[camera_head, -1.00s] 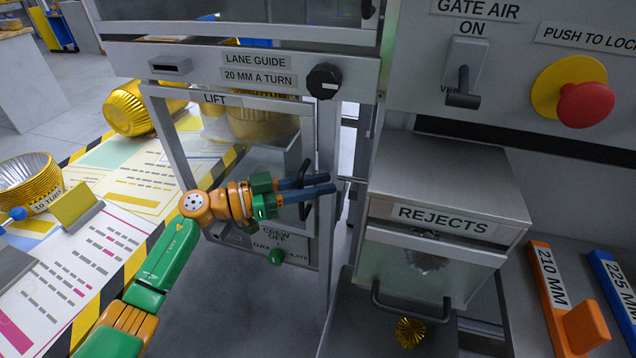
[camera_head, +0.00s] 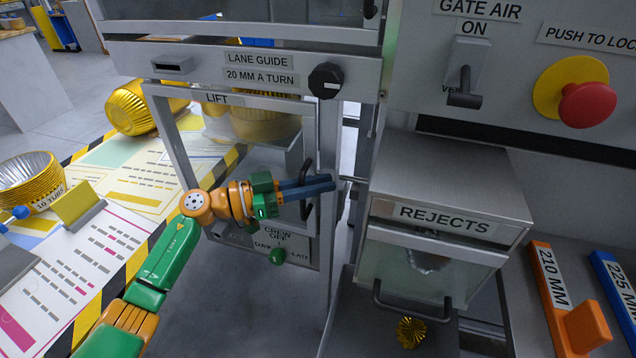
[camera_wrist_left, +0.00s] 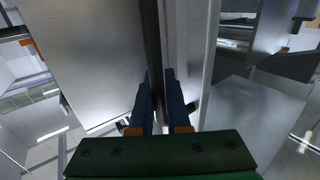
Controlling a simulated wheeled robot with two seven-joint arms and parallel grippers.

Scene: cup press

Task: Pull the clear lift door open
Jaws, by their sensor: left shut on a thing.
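The clear lift door (camera_head: 240,160) has a grey frame under a LIFT label and stands below the lane guide panel. Golden cups show through its upper part. A dark upright handle (camera_head: 306,170) runs along its right side. My left gripper (camera_head: 318,186) reaches in from the left across the door, its blue fingers shut on the handle. In the left wrist view the fingers (camera_wrist_left: 160,95) lie on either side of a dark bar. The fingers hide the handle's middle. I cannot tell whether the door is ajar. My right gripper is not in view.
The rejects box (camera_head: 435,240) with its own handle stands right of the door. A red push button (camera_head: 586,105) is at upper right. Stacked foil cups (camera_head: 30,180) stand at left.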

